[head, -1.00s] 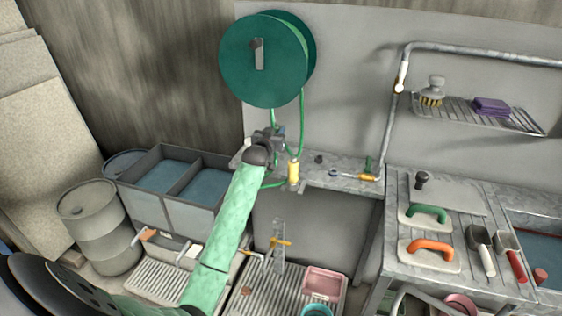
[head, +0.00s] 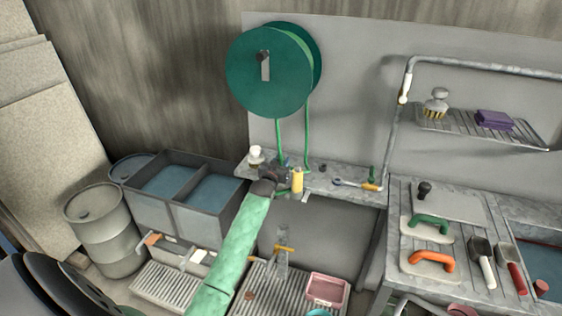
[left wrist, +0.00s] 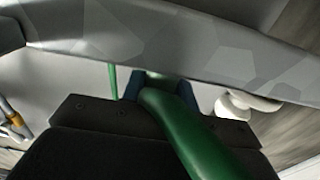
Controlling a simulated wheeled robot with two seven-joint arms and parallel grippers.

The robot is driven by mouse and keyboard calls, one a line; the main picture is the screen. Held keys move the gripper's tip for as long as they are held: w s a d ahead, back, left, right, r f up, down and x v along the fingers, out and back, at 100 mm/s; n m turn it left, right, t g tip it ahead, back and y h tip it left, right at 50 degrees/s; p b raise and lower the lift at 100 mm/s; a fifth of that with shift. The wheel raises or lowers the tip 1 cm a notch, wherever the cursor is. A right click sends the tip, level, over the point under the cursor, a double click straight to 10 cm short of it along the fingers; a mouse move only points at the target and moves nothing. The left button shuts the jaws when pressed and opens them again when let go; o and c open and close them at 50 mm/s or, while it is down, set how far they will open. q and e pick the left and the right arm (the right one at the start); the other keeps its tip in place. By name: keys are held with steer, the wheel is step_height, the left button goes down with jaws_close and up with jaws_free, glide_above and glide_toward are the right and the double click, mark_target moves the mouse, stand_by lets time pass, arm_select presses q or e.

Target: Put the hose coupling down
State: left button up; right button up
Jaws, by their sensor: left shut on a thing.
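The hose coupling (head: 297,179) is a yellow cylinder on a green hose, at the front left part of the grey wall shelf in the head view. My left gripper (head: 283,174) is at the shelf just left of it and shut on the coupling; the arm and wrist partly hide the grip. I cannot tell whether the coupling touches the shelf. In the left wrist view the green hose (left wrist: 185,130) runs through the dark fingers, close to the grey shelf (left wrist: 190,45). My right gripper is not in view.
The green hose reel (head: 268,72) hangs on the wall above, its hose dropping to the shelf. A white object (head: 255,155) stands at the shelf's left end. A yellow-ended tool (head: 370,186) lies further right. Water tanks (head: 168,182) stand left, and a tool bench (head: 445,201) stands right.

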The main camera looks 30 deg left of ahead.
arm_select(q)
steer(key=shift+f, duration=0.1)
steer(key=o, duration=1)
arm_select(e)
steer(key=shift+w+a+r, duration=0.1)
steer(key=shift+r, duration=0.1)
arm_select(q)
steer(key=shift+s, duration=0.15)
steer(key=b+v, duration=0.3)
steer(key=v, duration=0.8)
steer(key=shift+s, duration=0.35)
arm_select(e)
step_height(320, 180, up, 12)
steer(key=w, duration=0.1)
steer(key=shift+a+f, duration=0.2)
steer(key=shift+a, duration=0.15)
arm_select(q)
steer(key=shift+d, duration=0.15)
